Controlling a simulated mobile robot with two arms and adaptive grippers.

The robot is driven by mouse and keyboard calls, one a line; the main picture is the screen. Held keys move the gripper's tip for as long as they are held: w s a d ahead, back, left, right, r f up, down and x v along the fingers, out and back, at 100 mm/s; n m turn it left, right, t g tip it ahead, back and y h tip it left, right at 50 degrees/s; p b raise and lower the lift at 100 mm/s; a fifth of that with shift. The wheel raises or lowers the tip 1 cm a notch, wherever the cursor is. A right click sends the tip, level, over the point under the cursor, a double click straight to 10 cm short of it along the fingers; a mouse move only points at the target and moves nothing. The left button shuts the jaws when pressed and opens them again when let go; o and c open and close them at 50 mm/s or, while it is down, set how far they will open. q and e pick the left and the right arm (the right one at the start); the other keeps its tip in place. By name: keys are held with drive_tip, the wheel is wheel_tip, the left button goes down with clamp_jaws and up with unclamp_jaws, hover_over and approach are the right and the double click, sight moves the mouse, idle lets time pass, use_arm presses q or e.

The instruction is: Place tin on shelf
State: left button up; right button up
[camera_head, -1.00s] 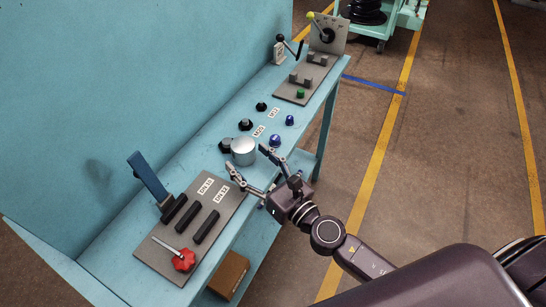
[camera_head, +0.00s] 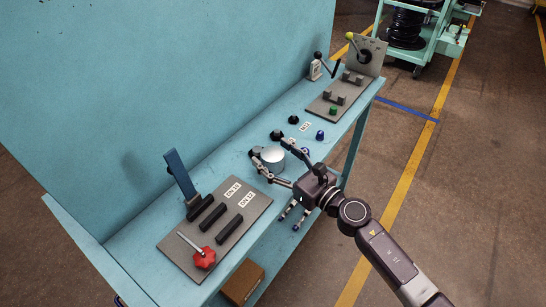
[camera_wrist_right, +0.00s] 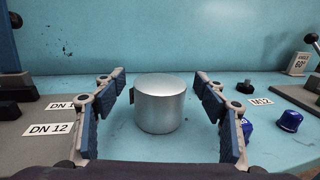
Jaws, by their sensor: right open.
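The tin (camera_head: 272,158) is a short silver cylinder standing upright on the blue workbench top. In the right wrist view the tin (camera_wrist_right: 160,103) sits midway between the two fingers. My right gripper (camera_head: 272,163) is open, with a finger on each side of the tin; in the wrist view gaps show between the tin and both finger pads (camera_wrist_right: 161,115). Below the bench top, part of a lower shelf (camera_head: 262,254) shows, with a brown box (camera_head: 243,283) on it. My left gripper is not in view.
A plate with a red knob (camera_head: 204,258), black bars and a blue lever (camera_head: 181,175) lies left of the tin. Black and blue caps (camera_head: 320,134) stand to its right. A second plate with a yellow-knobbed lever (camera_head: 350,36) is at the far end.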

drive_tip(key=shift+w+a, duration=0.25)
drive_tip(key=shift+c, duration=0.5)
drive_tip(key=c, duration=1.4)
drive_tip(key=shift+o, duration=0.2)
